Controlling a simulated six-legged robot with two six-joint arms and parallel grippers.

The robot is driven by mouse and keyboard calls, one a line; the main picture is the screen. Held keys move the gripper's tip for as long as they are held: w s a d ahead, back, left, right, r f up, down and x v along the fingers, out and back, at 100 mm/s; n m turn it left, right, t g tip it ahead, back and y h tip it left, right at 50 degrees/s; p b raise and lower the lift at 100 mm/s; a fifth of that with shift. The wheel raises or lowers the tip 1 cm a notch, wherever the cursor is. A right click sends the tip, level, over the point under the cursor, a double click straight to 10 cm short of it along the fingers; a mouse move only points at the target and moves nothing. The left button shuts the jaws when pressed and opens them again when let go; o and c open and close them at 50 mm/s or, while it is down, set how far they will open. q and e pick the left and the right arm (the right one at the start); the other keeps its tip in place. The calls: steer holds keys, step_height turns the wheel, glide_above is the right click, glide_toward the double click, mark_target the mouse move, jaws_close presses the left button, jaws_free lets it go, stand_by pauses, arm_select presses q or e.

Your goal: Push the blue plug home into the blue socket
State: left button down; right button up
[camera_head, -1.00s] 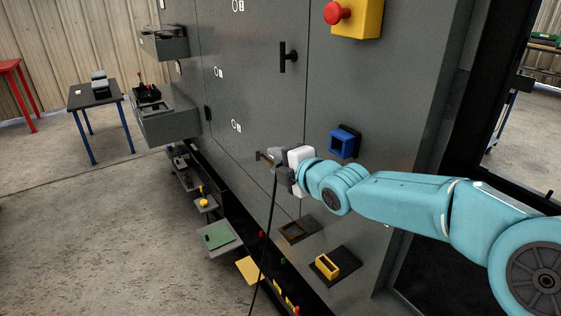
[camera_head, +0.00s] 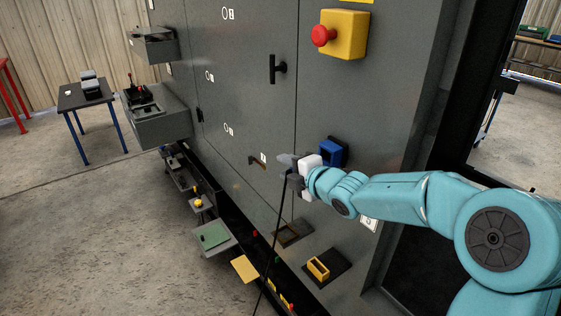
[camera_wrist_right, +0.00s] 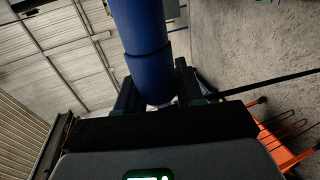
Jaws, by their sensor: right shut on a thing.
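The blue socket (camera_head: 332,151) is a square blue housing on the grey cabinet front. My right gripper (camera_head: 289,163) is in front of the cabinet, just left of and slightly below the socket in the head view, and partly overlaps it. In the right wrist view the gripper's dark fingers (camera_wrist_right: 158,92) are shut on the blue plug (camera_wrist_right: 142,45), a round blue body reaching out past the top of the picture. In the head view the plug is hidden by the gripper. A black cable hangs from the gripper (camera_head: 276,230). My left gripper is not in view.
A yellow box with a red button (camera_head: 346,38) juts out above the socket. A black handle (camera_head: 277,69) is at upper left. A black ledge runs along the cabinet's foot.

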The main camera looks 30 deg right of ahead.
steer(key=shift+d+p, duration=0.3)
steer(key=shift+d, duration=0.15)
steer(key=shift+b, duration=0.75)
stand_by(1.2)
steer(key=shift+d, duration=0.2)
steer(key=shift+d+p, duration=0.1)
steer(key=shift+p, duration=0.25)
steer(key=shift+w+d, duration=0.1)
steer(key=shift+d, duration=0.2)
steer(key=shift+w+d+p, duration=0.1)
steer(key=shift+d+p, duration=1.25)
